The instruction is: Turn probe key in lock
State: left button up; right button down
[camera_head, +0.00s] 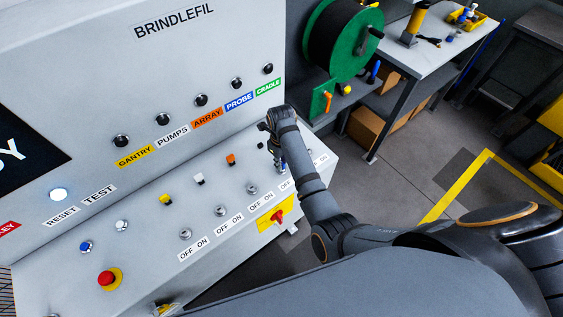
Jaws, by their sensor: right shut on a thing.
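The sloped grey console carries a row of key locks with OFF ON labels. Three locks show bare: the gantry lock (185,234), the pumps lock (220,210) and the array lock (252,189). My right gripper (278,164) points down at the probe lock's place in this row, right of the array lock. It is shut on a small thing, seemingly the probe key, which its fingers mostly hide. I cannot make out the key's angle or how deep it sits. The blue PROBE label (239,102) is on the upright panel behind. My left gripper is not in view.
Yellow (166,199), white (199,179) and orange (231,159) pieces stand behind the locks. A red emergency button (108,278) is at lower left. A green cable reel (340,40) stands beyond my right arm.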

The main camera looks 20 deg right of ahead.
jog(key=shift+m, duration=0.5)
jog(key=c, duration=1.3)
grip_release()
